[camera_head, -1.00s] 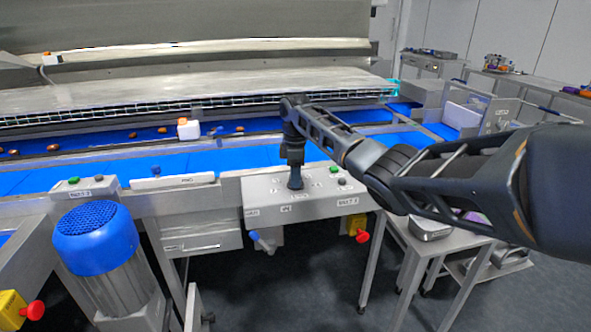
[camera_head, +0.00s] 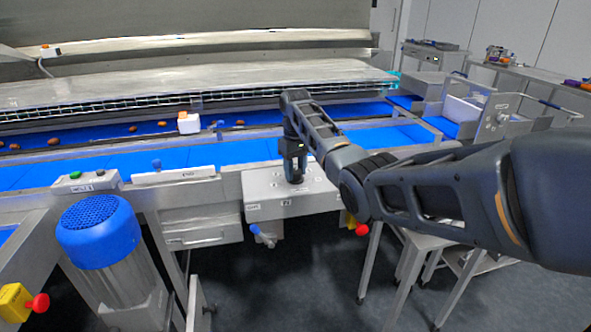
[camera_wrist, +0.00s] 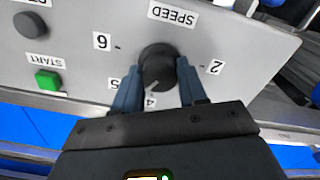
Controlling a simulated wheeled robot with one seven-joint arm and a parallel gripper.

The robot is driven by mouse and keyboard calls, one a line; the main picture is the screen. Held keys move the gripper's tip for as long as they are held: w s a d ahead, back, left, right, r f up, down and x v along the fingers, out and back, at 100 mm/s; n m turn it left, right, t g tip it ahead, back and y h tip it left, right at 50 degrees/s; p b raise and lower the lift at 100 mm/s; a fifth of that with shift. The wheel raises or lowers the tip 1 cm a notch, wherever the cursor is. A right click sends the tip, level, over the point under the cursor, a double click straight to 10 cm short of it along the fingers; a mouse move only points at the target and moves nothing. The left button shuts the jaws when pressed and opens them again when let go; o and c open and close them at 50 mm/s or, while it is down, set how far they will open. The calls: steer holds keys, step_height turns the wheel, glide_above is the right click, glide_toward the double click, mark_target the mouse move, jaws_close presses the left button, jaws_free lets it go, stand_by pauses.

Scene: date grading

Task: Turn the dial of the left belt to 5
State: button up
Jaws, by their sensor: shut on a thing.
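The dark round dial (camera_wrist: 158,62) is on a grey panel marked SPEED, which appears upside down in the wrist view. My gripper (camera_wrist: 160,76) is shut on it, with one blue-grey finger on each side. The dial's white pointer line is directed toward the gripper body, by the 4 label (camera_wrist: 150,102) and slightly to its 5 side. The 5 label (camera_wrist: 113,84) is partly hidden by a finger.
A green START button (camera_wrist: 48,81) and a dark button (camera_wrist: 30,25) are beside the dial. Another control box (camera_head: 88,182) and a blue-topped motor (camera_head: 97,232) stand at left.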

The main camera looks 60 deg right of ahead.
mark_target(295, 171)
steer(key=shift+m, duration=1.6)
steer(key=o, duration=1.1)
steer(key=shift+c, duration=0.2)
steer(key=shift+r+b, duration=0.6)
steer(key=shift+r, duration=3.35)
